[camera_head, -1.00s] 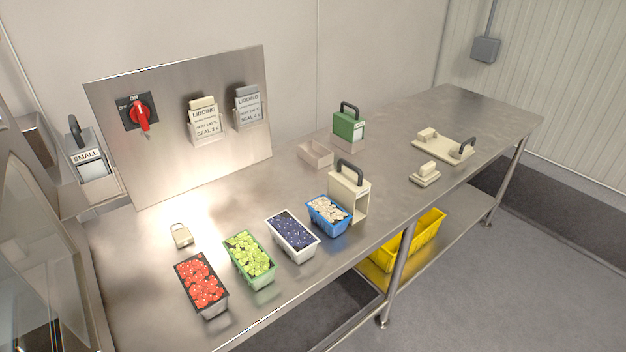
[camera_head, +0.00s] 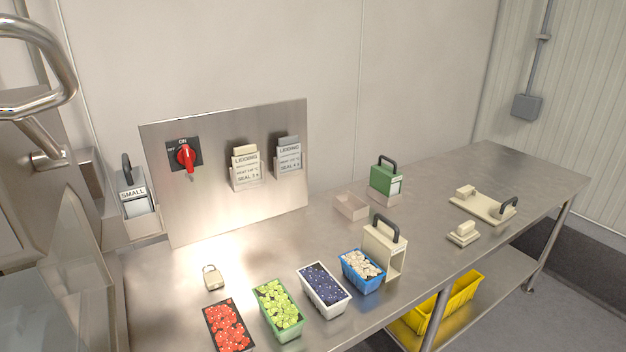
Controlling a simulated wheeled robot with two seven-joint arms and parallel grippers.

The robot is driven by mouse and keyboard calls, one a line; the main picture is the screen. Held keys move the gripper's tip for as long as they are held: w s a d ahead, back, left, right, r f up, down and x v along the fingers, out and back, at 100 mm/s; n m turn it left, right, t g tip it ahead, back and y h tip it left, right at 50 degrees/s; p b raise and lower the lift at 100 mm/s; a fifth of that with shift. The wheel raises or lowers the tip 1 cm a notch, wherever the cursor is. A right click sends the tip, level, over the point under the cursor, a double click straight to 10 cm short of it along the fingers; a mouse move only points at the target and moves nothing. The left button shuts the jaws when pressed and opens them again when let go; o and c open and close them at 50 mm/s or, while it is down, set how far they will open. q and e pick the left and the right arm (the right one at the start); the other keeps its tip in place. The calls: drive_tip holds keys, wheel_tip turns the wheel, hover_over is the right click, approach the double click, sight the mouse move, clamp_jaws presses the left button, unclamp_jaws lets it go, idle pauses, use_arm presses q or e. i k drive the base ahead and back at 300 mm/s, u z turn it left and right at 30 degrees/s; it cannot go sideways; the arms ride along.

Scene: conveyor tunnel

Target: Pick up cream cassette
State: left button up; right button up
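The cream cassette (camera_head: 384,249) stands upright on the steel table, just right of the blue tray. It is a cream box with a dark handle on top and an open-looking side facing right. A similar green cassette (camera_head: 387,178) with a dark handle stands behind it, in a small holder. A flat cream plate with a dark handle (camera_head: 484,206) lies at the far right of the table. Neither of my grippers is in view.
Trays of red (camera_head: 228,327), green (camera_head: 279,308), dark blue (camera_head: 324,289) and pale pieces in a blue tray (camera_head: 362,270) line the front edge. An empty holder (camera_head: 351,206), a cream block (camera_head: 463,233) and a padlock (camera_head: 213,277) are also on the table. A switch panel (camera_head: 225,205) stands behind.

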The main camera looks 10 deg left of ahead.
sight(385, 245)
drive_tip(key=z, duration=1.55)
drive_tip(key=i, duration=2.15)
drive_tip(key=u, duration=4.05)
